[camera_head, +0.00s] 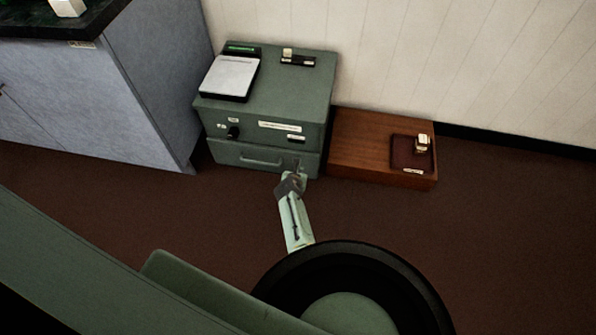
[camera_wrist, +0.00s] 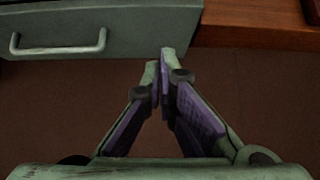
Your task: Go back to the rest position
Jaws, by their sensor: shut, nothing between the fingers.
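My gripper (camera_head: 298,169) is shut and empty, low in front of the right end of the green cabinet's lower drawer (camera_head: 235,153). In the wrist view my gripper (camera_wrist: 161,62) has its two purple-padded fingers meeting at the tips. The drawer front, with its pale bar handle (camera_wrist: 58,50), lies beyond and to the left of the tips in that view. The fingers are off the handle. Whether the fingertips touch the drawer front cannot be told. The green cabinet (camera_head: 312,85) stands on the floor against the wall.
A low wooden block (camera_head: 360,145) stands right of the cabinet, bearing a dark red tray (camera_head: 399,157) with a small pale object (camera_head: 422,142). A white-topped device (camera_head: 230,76) sits on the cabinet. A grey counter unit (camera_head: 110,100) stands left. The brown floor right of my arm is clear.

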